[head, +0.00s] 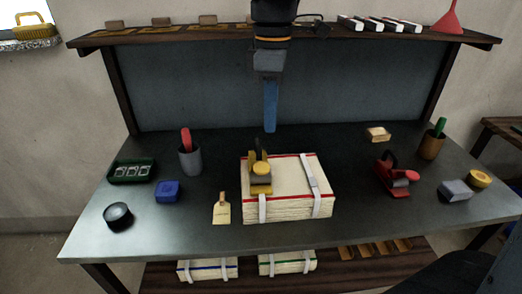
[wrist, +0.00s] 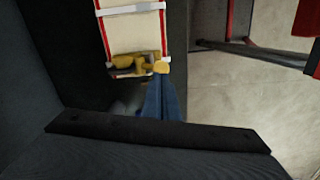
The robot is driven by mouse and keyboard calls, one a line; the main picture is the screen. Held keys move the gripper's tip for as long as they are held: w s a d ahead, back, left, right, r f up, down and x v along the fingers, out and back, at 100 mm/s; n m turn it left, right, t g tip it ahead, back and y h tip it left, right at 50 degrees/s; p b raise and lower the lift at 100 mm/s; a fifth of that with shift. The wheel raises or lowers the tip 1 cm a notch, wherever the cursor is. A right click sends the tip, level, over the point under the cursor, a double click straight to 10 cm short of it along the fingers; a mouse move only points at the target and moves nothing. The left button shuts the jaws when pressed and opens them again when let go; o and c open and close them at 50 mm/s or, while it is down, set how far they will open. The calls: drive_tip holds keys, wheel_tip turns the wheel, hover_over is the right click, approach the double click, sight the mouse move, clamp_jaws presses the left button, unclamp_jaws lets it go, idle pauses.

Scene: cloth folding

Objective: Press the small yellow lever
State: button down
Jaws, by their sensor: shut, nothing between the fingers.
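A yellow lever device (head: 260,182) sits on top of the cream stack with a red-edged top (head: 290,180), near its left front. Its rounded yellow end faces the front, and a dark upright part stands behind it. The device also shows in the wrist view (wrist: 128,60), partly hidden by the blue fingers. My gripper (head: 270,129) points straight down with its blue fingers closed together and empty. It hangs above and behind the device in the head view, clear of it. The fingers (wrist: 161,82) also show in the wrist view.
A red device (head: 397,180) stands to the right. A grey cup (head: 190,160), a blue block (head: 167,191), a green tray (head: 131,171) and a black round tin (head: 118,216) are on the left. A tan tag (head: 221,210) lies beside the stack. A shelf (head: 220,33) runs along the back.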

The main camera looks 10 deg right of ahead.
sight(260, 166)
drive_tip(key=r+n, duration=0.1)
drive_tip(key=a+r, duration=0.1)
drive_tip(key=a+r+n, duration=0.1)
drive_tip(key=r, duration=0.1)
drive_tip(key=shift+n, duration=0.3)
wheel_tip(260, 166, down, 14)
drive_tip(key=p, duration=0.3)
idle(0.5)
